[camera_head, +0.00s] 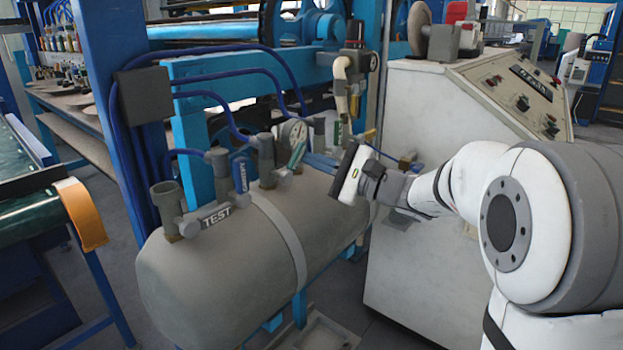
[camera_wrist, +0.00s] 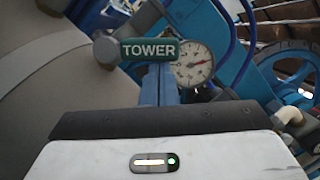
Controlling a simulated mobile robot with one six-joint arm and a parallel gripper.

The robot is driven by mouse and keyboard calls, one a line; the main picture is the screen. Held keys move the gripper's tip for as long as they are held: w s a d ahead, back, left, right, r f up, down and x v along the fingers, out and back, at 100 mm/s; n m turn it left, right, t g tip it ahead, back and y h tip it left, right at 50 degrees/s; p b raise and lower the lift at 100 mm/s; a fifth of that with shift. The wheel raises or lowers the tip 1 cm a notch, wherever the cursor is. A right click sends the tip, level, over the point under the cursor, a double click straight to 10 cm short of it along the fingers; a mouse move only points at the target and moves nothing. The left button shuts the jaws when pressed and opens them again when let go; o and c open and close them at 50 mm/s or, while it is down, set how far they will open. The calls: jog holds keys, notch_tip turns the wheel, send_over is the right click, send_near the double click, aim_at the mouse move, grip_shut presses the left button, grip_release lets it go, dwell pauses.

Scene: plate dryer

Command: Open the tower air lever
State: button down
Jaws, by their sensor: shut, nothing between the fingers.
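The tower air lever is a green handle with the white word TOWER. It lies level across the middle of the wrist view (camera_wrist: 150,50), and in the head view it is a small green handle (camera_head: 297,153) on top of the grey tank (camera_head: 215,285). My gripper (camera_head: 312,158) reaches in from the right with its narrow blue fingers shut and empty. In the wrist view the fingers (camera_wrist: 160,75) run up to the lever's lower edge, and their tips are hidden there. I cannot tell whether they touch it.
A pressure gauge (camera_wrist: 194,63) stands just right of the lever. A blue lever (camera_head: 240,175) and a grey TEST lever (camera_head: 216,216) sit on nearby valves. Blue hoses rise behind. A control cabinet (camera_head: 410,250) stands at the right of the tank.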

aim_at(300, 150)
jog(key=n+b, duration=0.1)
jog(key=r+n+b, duration=0.1)
jog(key=n+g+b, duration=0.1)
jog(key=n, duration=0.1)
jog(key=shift+s+a+r, duration=0.25)
jog(key=shift+s+a, duration=0.05)
jog(key=shift+s, duration=0.1)
jog(key=n+b, duration=0.1)
jog(key=s+r+n+h+b, duration=0.1)
jog(key=n, duration=0.1)
jog(key=shift+a+r+g, duration=0.15)
jog(key=shift+a+g, duration=0.15)
jog(key=shift+a, duration=0.05)
jog(key=shift+s+a+r+b, duration=0.2)
jog(key=shift+r+b, duration=0.05)
jog(key=shift+b, duration=0.05)
jog(key=shift+r, duration=0.1)
jog(key=shift+s, duration=0.1)
